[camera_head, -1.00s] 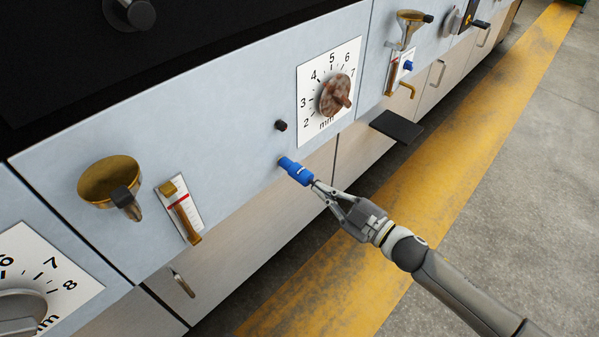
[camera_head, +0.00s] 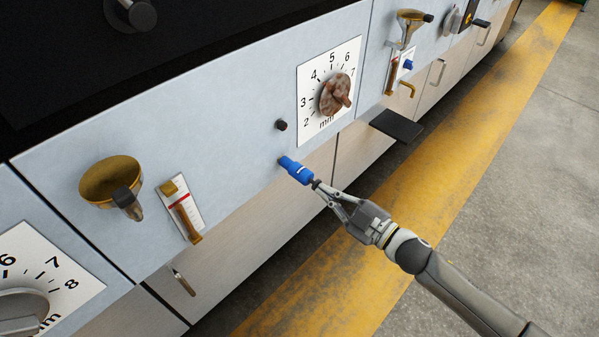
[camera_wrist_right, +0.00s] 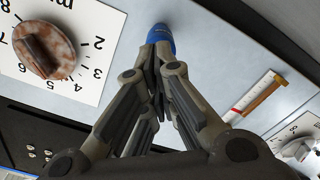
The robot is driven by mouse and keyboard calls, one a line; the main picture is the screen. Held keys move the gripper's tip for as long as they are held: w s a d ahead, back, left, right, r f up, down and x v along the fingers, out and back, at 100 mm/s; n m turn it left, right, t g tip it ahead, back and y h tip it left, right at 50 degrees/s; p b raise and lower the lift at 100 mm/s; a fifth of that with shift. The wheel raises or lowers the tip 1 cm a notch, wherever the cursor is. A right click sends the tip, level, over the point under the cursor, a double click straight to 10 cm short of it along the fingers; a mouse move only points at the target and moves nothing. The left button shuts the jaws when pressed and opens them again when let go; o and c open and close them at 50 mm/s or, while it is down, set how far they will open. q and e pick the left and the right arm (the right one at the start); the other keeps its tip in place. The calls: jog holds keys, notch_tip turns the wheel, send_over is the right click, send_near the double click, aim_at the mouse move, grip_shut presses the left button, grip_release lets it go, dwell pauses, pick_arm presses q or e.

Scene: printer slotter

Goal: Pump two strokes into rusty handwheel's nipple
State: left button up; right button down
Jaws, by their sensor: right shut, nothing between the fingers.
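The rusty handwheel (camera_head: 335,96) sits on a white mm dial on the pale blue panel; it also shows in the wrist view (camera_wrist_right: 44,50). A blue cylindrical pump (camera_head: 297,171) stands out from the panel, below and left of the dial. Its far end meets the panel, and any nipple there is hidden. My right gripper (camera_head: 319,187) is shut, with its fingertips at the pump's near, dark end. In the wrist view the blue body (camera_wrist_right: 161,38) is just beyond the closed fingertips, not between them. I cannot tell whether they touch. My left gripper is not in view.
A small black knob (camera_head: 281,125) is on the panel just above the pump. A brass cup (camera_head: 108,180) and a red-marked gauge (camera_head: 183,212) are to the left. A dark plate (camera_head: 396,127) juts out at right. The floor with its yellow stripe (camera_head: 440,165) is clear.

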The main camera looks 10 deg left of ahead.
jog(key=shift+w+a, duration=0.15)
jog(key=shift+a, duration=0.05)
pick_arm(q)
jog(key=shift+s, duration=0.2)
pick_arm(e)
jog(key=shift+w+a, duration=0.4)
jog(key=shift+a, duration=0.2)
jog(key=shift+d, duration=0.1)
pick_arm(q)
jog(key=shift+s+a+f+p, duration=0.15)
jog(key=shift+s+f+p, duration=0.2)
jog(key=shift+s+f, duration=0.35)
pick_arm(e)
jog(key=shift+v, duration=0.9)
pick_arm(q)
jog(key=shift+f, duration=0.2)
